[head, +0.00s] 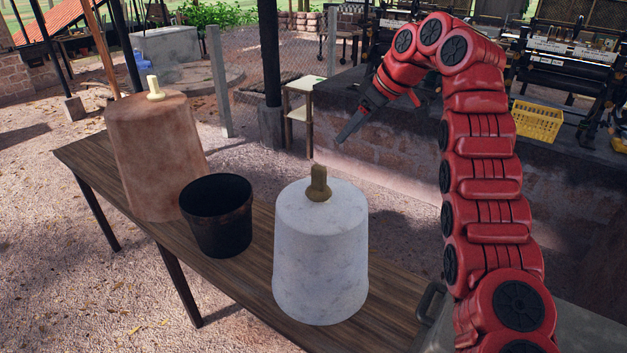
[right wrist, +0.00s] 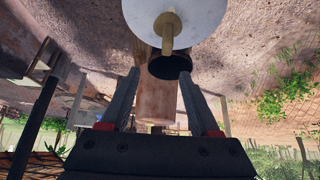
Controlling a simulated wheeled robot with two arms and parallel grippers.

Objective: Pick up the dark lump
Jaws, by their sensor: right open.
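A dark olive-brown lump (head: 318,184) stands upright on top of a white, marbled, bucket-shaped block (head: 320,255) on the wooden table. A paler, cream lump (head: 154,88) stands on a similar brown block (head: 155,160) at the table's far left. My right gripper (head: 345,132) is above and beyond the white block, apart from the dark lump, with its fingers pointing down and left. In the right wrist view its jaws (right wrist: 160,82) are open and empty; the lump (right wrist: 167,32) shows beyond the fingertips, near the top. My left gripper is not in view.
A black bucket (head: 217,215) stands between the two blocks on the narrow wooden table (head: 240,290). A low brick wall with a dark top (head: 400,150) and a small stand (head: 298,110) are behind. The air around the dark lump is clear.

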